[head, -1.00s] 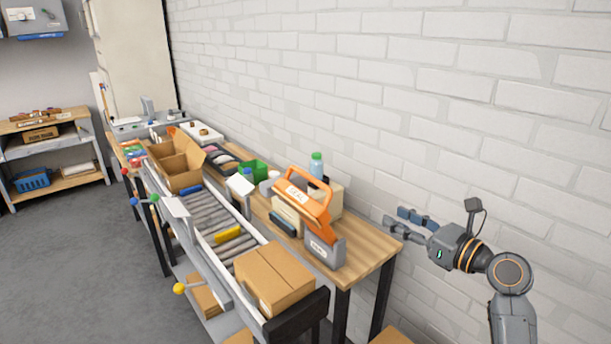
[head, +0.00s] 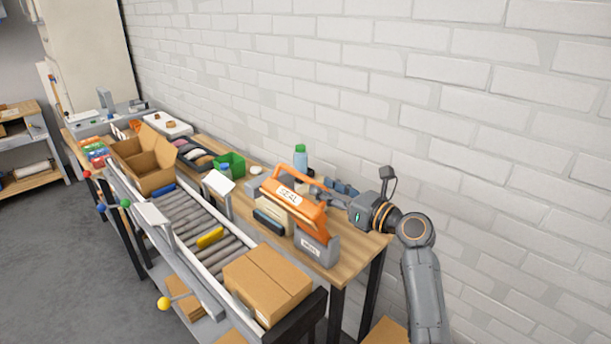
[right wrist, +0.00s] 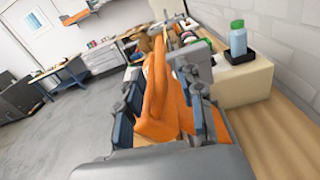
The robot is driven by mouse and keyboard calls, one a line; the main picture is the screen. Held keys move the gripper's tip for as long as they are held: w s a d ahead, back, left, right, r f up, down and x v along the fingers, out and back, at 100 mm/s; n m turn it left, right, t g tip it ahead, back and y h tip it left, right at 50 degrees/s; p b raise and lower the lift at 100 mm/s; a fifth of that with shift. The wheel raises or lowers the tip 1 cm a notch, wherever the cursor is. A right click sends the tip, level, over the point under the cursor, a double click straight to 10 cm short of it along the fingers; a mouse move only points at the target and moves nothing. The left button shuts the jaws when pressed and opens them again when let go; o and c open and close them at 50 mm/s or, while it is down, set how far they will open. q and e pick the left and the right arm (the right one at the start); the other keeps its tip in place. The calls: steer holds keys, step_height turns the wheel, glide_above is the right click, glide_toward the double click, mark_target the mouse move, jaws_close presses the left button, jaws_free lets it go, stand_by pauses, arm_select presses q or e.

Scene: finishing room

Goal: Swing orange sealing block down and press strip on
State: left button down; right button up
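The orange sealing block (head: 308,213), with a white label reading SEAL, is raised and tilted above its grey base (head: 320,251) at the near end of the bench. My right gripper (head: 330,188) is beside its upper part, on the wall side. In the right wrist view, the orange block (right wrist: 157,108) lies between the two fingers of the right gripper (right wrist: 160,118), which are apart. I cannot tell whether they touch it. A closed cardboard box (head: 267,285) sits at the conveyor's near end. I cannot make out a strip. My left gripper is not in view.
The roller conveyor (head: 190,218) runs alongside the wooden bench (head: 352,256). A bottle with a green cap (head: 300,158) stands behind the block, near the brick wall. An open carton (head: 146,165) and a green bin (head: 232,162) are farther off. Grey floor is clear at left.

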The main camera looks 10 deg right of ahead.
mark_target(306, 179)
steer(key=x, duration=0.6)
steer(key=shift+w+a+f+p, duration=0.1)
steer(key=shift+w+a+p, duration=0.2)
steer(key=shift+p, duration=0.05)
jaws_close()
